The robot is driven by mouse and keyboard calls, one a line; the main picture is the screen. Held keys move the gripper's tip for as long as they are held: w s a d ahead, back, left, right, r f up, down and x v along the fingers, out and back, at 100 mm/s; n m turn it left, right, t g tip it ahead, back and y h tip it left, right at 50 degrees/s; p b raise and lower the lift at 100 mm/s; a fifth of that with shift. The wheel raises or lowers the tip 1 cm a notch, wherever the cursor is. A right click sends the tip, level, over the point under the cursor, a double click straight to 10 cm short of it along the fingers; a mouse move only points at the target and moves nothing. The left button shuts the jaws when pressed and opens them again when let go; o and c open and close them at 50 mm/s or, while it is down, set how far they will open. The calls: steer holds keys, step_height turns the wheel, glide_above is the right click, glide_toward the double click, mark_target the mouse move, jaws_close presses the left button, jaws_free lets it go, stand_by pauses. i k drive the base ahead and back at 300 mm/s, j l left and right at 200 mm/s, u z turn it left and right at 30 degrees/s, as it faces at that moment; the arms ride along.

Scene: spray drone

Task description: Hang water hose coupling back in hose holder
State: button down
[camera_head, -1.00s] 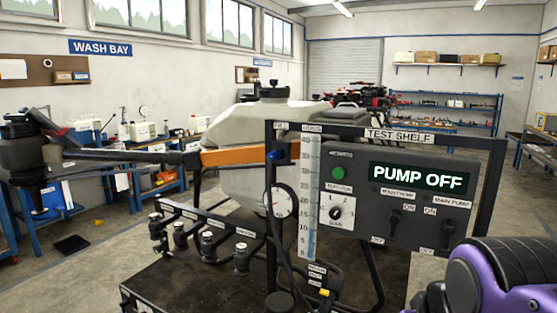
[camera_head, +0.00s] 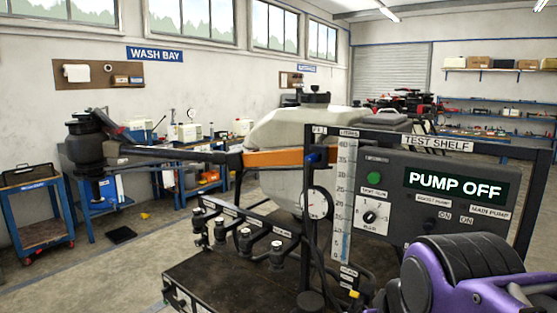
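I cannot surely pick out the water hose coupling or its holder. A small blue fitting (camera_head: 318,156) sits high on the upright of the test shelf frame (camera_head: 309,200), beside the orange drone arm. A dark hose (camera_head: 322,255) runs down near this upright, below the round gauge (camera_head: 317,205). My purple and black arm is at the bottom right, in front of the panel. My gripper is out of view.
The control panel (camera_head: 400,165) reads PUMP OFF. Several nozzles (camera_head: 245,240) line a rail above the dark bench top (camera_head: 230,280). The drone's white tank (camera_head: 290,140) stands behind. A blue cart (camera_head: 40,215) stands at the left; open floor (camera_head: 75,270) lies before it.

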mark_target(312, 158)
steer(key=z, duration=1.4)
steer(key=u, duration=1.4)
steer(key=z, duration=0.45)
steer(key=j+z, duration=0.15)
steer(key=z, duration=0.3)
steer(key=j+z, duration=0.1)
steer(key=z, duration=0.35)
steer(key=j+z, duration=0.35)
steer(key=k+j+z, duration=0.1)
steer(key=j+z, duration=0.3)
steer(key=k+j+z, duration=0.2)
steer(key=j, duration=0.15)
steer(key=k+j+z, duration=0.15)
steer(key=j, duration=0.2)
